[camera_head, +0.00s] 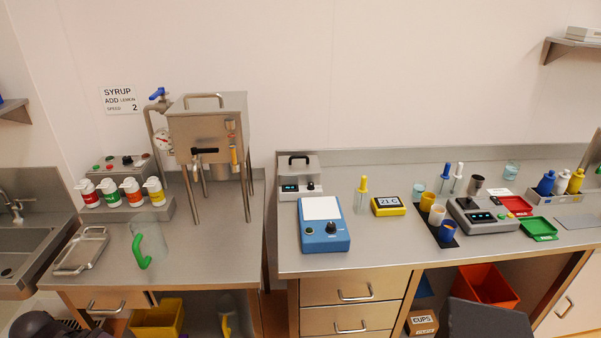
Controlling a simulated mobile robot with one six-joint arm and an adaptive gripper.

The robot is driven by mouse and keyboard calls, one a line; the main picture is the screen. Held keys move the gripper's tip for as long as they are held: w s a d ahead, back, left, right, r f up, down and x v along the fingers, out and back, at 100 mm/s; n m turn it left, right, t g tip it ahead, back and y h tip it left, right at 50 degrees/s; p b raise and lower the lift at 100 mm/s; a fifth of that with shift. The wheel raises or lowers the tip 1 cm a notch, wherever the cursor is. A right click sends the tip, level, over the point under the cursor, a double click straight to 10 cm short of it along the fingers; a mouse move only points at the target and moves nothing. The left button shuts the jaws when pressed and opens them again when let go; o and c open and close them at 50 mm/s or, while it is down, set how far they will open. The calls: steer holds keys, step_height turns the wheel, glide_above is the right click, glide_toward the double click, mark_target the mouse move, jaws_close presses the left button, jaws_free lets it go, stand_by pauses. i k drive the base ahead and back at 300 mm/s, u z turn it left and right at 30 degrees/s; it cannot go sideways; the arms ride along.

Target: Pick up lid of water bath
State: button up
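The water bath appears to be the small grey box (301,190) with a display and knob on its front, standing at the back left of the right-hand counter. Its lid (313,164) is on top and has a dark arched handle (299,158) standing upright. The lid looks closed, and nothing is touching it. My gripper is not recognisable in this view, so I cannot see its fingers.
A blue device (324,226) with a white top stands in front of the bath. A yellow-capped dropper bottle (361,195) and a yellow display (388,206) are to the right. The steel hopper (208,128) stands left, across a gap between counters. Wall space above the bath is clear.

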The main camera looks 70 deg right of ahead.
mark_target(303, 164)
steer(key=k, duration=1.8)
steer(key=z, duration=1.95)
steer(key=i, duration=0.85)
steer(key=u, duration=0.15)
